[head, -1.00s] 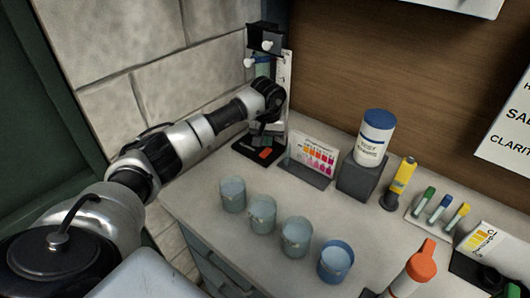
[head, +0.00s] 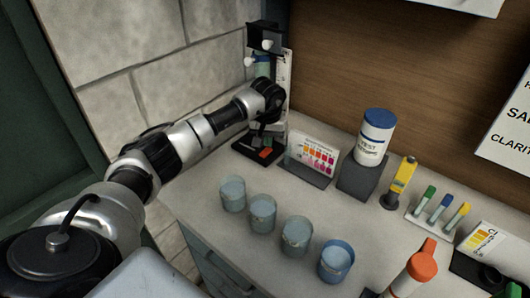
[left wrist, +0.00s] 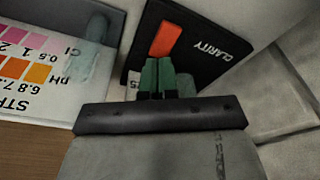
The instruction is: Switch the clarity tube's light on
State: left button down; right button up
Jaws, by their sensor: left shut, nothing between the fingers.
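The clarity tube stand is at the back left of the counter in the head view. Its pale tube (head: 262,66) stands upright, partly hidden by my left arm. Its black base (head: 248,150) carries an orange-red switch (head: 265,153). In the left wrist view, the base (left wrist: 205,62) reads "CLARITY" and the switch (left wrist: 166,38) lies just beyond the fingertips. My left gripper (head: 267,132) is over the base, its green fingers (left wrist: 165,68) shut and empty. I cannot tell whether the fingertips touch the base. No glow shows at the tube. My right gripper is not in view.
A colour strip card (head: 312,154) stands close right of the base; it also shows in the left wrist view (left wrist: 40,100). A white bottle (head: 375,140) on a grey block is further right. Several blue cups (head: 262,212) line the front. The stone wall is close behind.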

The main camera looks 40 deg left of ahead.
aim_at(268, 150)
pick_arm(q)
jog(key=shift+f+b, duration=0.85)
jog(key=shift+f, duration=0.25)
dwell(0.4)
jog(key=shift+s, duration=0.1)
jog(key=shift+r+p, duration=0.6)
jog(key=shift+r, duration=0.15)
jog(key=shift+r+p, duration=1.55)
jog(key=shift+r, duration=1.2)
jog(key=shift+f, duration=0.1)
